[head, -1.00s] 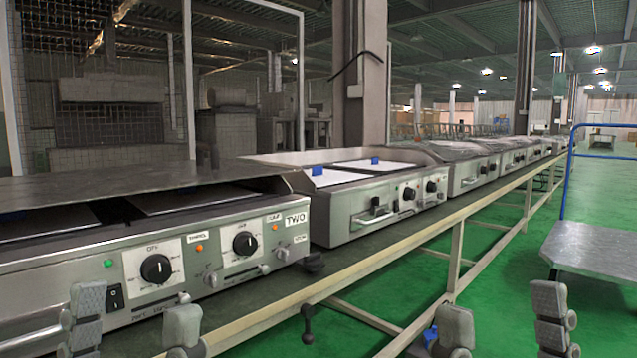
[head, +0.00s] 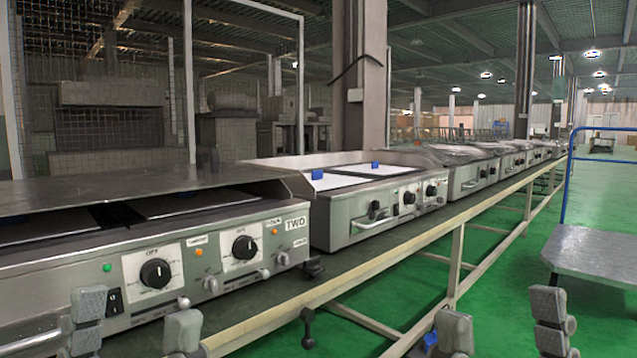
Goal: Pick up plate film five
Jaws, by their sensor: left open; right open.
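The second griddle (head: 345,228) carries two pale plate surfaces with white film, the left film (head: 335,181) and the right film (head: 372,170). Each has a small blue piece, one on the left (head: 317,174) and one on the right (head: 375,164). No number is readable on them, so I cannot tell which is film five. My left gripper (head: 136,318) is open and empty, low in front of the nearest griddle. My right gripper (head: 500,318) is open and empty, low in front of the bench rail. Both are apart from the films.
The nearest griddle, labelled TWO (head: 200,262), has dark plates under a raised metal cover (head: 140,190). A long bench rail (head: 400,260) runs away to the right with several more griddles. A trolley with a blue handle (head: 600,250) stands at the right on open green floor.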

